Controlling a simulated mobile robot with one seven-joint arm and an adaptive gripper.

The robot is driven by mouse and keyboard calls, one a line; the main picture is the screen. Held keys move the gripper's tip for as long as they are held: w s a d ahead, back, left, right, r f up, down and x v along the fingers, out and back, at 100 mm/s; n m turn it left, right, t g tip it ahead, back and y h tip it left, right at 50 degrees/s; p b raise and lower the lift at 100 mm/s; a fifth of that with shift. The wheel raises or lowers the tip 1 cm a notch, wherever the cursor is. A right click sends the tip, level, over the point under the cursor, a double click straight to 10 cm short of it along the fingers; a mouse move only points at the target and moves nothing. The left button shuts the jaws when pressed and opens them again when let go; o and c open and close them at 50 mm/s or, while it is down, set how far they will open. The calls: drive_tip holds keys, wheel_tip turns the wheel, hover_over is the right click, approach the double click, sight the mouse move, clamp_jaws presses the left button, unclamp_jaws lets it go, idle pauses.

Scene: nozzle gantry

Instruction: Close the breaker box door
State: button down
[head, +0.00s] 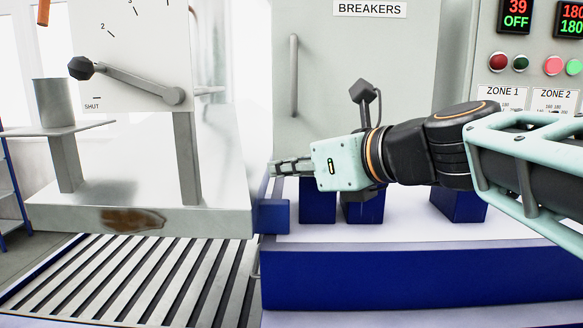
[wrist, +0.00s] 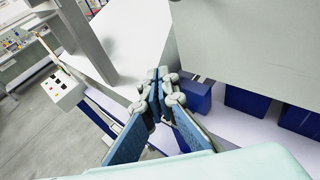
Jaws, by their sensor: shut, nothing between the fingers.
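The breaker box door (head: 340,60) is a pale grey panel labelled BREAKERS in the head view, with a vertical bar handle (head: 294,75) near its left edge. I cannot tell whether it stands ajar. Its top is out of frame and my arm covers part of its lower area. A large grey panel (wrist: 255,45), probably this door, fills the upper right of the wrist view. My gripper (head: 275,168) is shut and empty, pointing left, below the handle near the panel's lower left corner. Its fingers also show in the wrist view (wrist: 158,90). I cannot tell whether they touch the panel.
A white dial panel with a lever (head: 130,82) stands left on a white machine body (head: 225,170). A slatted conveyor (head: 130,275) lies below it. Blue blocks (head: 318,205) stand on the white-topped blue bench (head: 400,275). A control panel (head: 540,60) is at right.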

drive_tip(key=s+r, duration=0.3)
drive_tip(key=s, duration=0.7)
drive_tip(key=s+d+f+n+g+h, duration=0.1)
drive_tip(key=s+d+f+n+h, duration=0.1)
drive_tip(key=d+f+n, duration=0.3)
drive_tip(key=s+d+f+n+g+h, duration=0.2)
drive_tip(key=d+f+n+h, duration=0.2)
drive_tip(key=f+n, duration=0.9)
drive_tip(key=s+d+f+n+g+h, duration=0.2)
drive_tip(key=d+f+n, duration=0.4)
drive_tip(key=f+n, duration=0.3)
drive_tip(key=shift+s+f+h, duration=0.35)
drive_tip(key=shift+f+h, duration=0.45)
drive_tip(key=shift+h, duration=0.1)
